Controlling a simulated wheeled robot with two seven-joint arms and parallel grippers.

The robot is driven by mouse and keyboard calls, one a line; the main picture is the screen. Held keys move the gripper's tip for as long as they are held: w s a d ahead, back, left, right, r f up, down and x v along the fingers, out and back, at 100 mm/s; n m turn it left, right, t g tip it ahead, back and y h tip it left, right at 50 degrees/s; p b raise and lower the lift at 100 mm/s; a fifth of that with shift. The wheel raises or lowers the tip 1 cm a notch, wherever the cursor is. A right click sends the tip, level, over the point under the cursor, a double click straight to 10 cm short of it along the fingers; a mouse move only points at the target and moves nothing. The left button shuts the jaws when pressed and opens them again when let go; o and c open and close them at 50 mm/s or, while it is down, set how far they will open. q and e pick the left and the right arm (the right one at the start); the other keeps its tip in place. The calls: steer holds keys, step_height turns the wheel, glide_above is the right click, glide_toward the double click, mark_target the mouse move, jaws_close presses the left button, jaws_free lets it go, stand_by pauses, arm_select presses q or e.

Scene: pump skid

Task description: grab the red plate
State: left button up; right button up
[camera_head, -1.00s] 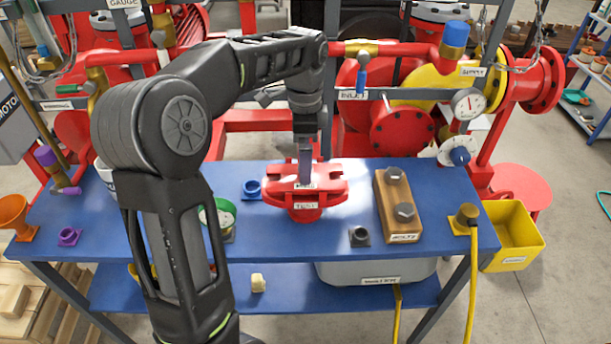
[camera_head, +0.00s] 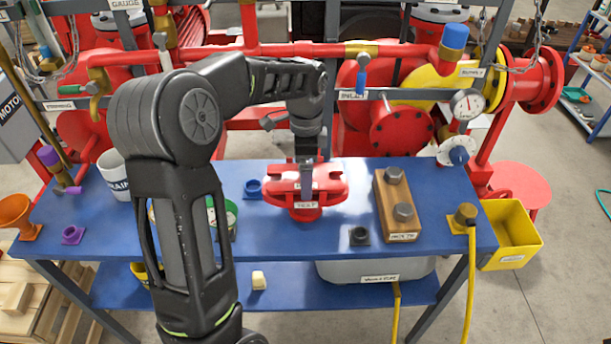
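The red plate (camera_head: 328,180) lies on top of a red stand (camera_head: 306,213) labelled TEST, in the middle of the blue table. My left arm reaches over the table, and its gripper (camera_head: 305,181) points straight down at the plate's middle. The fingers overlap the plate's upper part in the head view and hide some of it. I cannot tell whether they grip the plate or how far apart they are. My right gripper is not in view.
A wooden block with bolts (camera_head: 385,222) stands right of the stand. A blue ring (camera_head: 253,189) and green-rimmed container (camera_head: 231,214) are to its left. A dark fitting (camera_head: 359,236) sits in front. Red pipework (camera_head: 400,130) rises behind the table (camera_head: 300,243).

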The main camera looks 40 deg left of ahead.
arm_select(q)
steer(key=shift+c, duration=0.6)
steer(key=shift+r, duration=0.1)
steer(key=c, duration=1.9)
step_height(320, 180, up, 10)
steer(key=shift+b, duration=0.35)
